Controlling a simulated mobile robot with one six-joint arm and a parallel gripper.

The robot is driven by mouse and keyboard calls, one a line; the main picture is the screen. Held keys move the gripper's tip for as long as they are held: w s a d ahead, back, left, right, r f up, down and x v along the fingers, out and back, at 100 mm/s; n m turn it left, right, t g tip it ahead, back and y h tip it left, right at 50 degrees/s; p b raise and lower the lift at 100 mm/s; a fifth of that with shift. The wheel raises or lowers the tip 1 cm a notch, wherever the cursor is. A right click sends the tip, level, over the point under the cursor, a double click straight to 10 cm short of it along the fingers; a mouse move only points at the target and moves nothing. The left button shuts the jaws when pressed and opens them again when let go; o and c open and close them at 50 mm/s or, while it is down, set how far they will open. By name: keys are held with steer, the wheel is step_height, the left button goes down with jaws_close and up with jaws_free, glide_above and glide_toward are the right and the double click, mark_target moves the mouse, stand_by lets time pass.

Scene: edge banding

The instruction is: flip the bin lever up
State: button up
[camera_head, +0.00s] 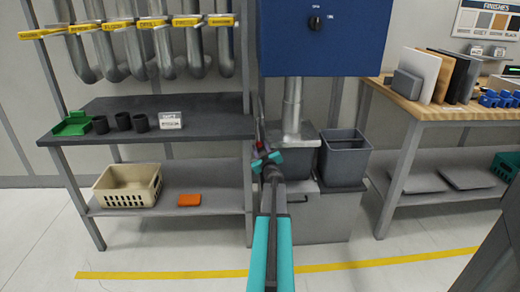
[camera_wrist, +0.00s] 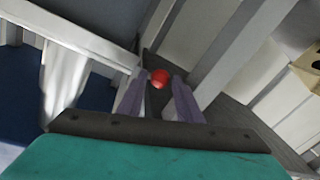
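The bin lever shows as a round red knob (camera_wrist: 161,79) in the wrist view, at the tips of my gripper and between them. Whether the fingers touch it I cannot tell; its stem is hidden. In the head view my gripper (camera_head: 263,150) is at the right end of the left shelf unit, beside the metal duct under the blue cabinet. A little red shows there, mostly hidden by my wrist. Grey bins (camera_head: 344,158) stand just right of it.
A blue cabinet (camera_head: 322,38) with a black knob hangs above. A dark shelf (camera_head: 212,128) is close on the left, with cups and a green tray; a beige basket (camera_head: 128,186) sits below. A wooden workbench (camera_head: 450,109) stands right. Floor in front is clear.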

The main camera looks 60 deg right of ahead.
jaws_close()
steer(key=shift+w+a+r+p, duration=0.1)
steer(key=shift+r+p, duration=0.15)
steer(key=shift+p, duration=0.2)
